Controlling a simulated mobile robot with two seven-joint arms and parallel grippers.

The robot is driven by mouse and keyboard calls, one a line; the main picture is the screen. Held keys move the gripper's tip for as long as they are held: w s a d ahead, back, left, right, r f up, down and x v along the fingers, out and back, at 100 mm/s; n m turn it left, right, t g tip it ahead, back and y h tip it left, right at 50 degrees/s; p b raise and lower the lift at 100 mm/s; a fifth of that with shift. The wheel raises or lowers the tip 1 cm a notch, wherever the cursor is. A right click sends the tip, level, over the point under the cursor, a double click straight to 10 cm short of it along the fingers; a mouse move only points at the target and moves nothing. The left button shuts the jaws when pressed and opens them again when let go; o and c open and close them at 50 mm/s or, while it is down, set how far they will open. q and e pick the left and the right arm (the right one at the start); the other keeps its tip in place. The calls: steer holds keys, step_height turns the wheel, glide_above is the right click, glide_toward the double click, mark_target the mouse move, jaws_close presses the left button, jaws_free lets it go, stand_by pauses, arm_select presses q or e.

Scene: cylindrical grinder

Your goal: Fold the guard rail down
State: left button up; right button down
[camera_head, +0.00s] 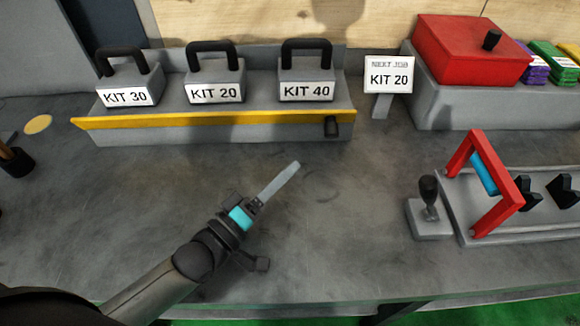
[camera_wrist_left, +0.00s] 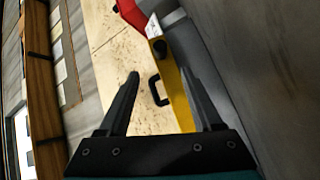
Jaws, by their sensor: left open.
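The yellow guard rail (camera_head: 210,119) runs along the front of a grey shelf, in front of the kit blocks, and stands up as a low strip. My right gripper is not in view.
Handled blocks KIT 30 (camera_head: 125,96), KIT 20 (camera_head: 214,92) and KIT 40 (camera_head: 306,91) stand behind the rail. A NEXT JOB KIT 20 sign (camera_head: 388,75) and red box (camera_head: 470,52) are right. A red-framed fixture (camera_head: 500,207) stands front right. The middle table is clear.

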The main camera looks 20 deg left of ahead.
mark_target(332, 132)
arm_select(q)
steer(key=n+g+h+p, duration=0.1)
steer(key=n+p, duration=0.1)
steer(key=n, duration=0.9)
steer(key=a+n+p, duration=0.1)
steer(key=n, duration=1.1)
steer(key=w+a+r+n+g+h+p, duration=0.1)
steer(key=n+p, duration=0.1)
steer(key=n, duration=0.9)
steer(key=shift+w+a+r+g+h+p, duration=0.1)
steer(key=shift+g+h+p, duration=0.2)
steer(key=shift+w+d, duration=0.25)
steer(key=shift+w, duration=0.05)
steer(key=x, duration=1.4)
steer(key=shift+w+d, duration=0.1)
steer(key=shift+w, duration=0.1)
steer(key=shift+c, duration=0.3)
jaws_close()
